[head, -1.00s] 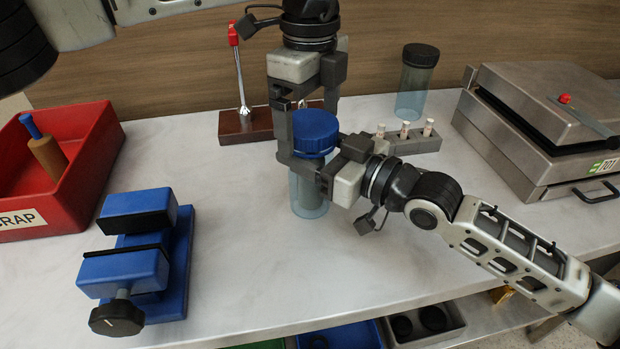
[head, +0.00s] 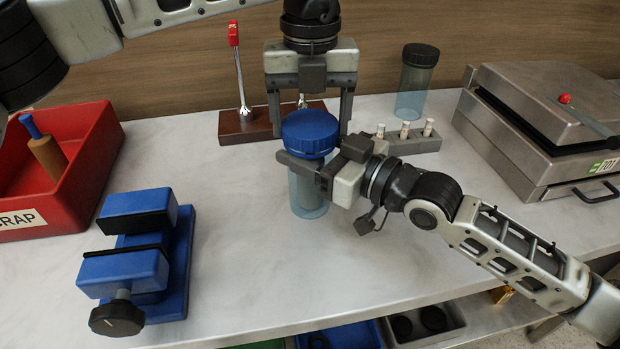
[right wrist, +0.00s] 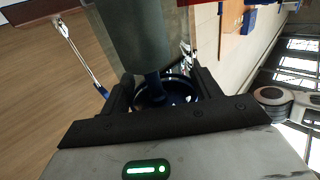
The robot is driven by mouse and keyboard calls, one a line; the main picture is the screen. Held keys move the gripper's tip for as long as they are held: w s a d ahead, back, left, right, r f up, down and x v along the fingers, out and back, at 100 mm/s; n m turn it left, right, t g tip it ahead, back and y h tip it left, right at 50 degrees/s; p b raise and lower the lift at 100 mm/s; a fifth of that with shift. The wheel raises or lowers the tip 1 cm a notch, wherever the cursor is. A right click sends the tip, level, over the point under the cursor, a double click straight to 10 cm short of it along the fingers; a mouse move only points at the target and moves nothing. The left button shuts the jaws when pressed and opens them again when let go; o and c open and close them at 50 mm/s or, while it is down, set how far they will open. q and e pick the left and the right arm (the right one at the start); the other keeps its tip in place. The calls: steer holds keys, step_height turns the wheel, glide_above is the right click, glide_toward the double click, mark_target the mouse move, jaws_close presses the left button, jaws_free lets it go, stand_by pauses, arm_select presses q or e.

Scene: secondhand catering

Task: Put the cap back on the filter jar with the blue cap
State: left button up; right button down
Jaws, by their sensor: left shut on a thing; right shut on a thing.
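The blue cap (head: 310,129) sits over the mouth of the clear bluish filter jar (head: 306,198), which stands upright on the worktop in the head view. Whether the cap is fully seated cannot be told. My left gripper (head: 311,120) comes down from above and is shut on the cap, with a finger on either side. My right gripper (head: 306,166) reaches in from the right and is shut on the jar's upper body, just below the cap. Its fingers hide part of the jar. The right gripper (right wrist: 163,92) also shows in the right wrist view.
A dark-capped jar (head: 416,80) stands at the back, near a grey block with vials (head: 404,137). A wooden stand (head: 240,124) is behind the grippers. A blue vise (head: 140,255) and red scrap bin (head: 85,155) are left, a steel press (head: 540,120) right. The front middle worktop is clear.

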arm_select(q)
steer(key=m, duration=1.2)
steer(key=shift+m, duration=0.3)
steer(key=m, duration=1.2)
steer(key=shift+s, duration=0.1)
steer(key=m, duration=0.5)
steer(key=shift+a, duration=0.1)
steer(key=m, duration=0.3)
steer(key=shift+f+m, duration=0.1)
steer(key=shift+m, duration=0.3)
steer(key=o, duration=1.2)
steer(key=shift+c, duration=0.2)
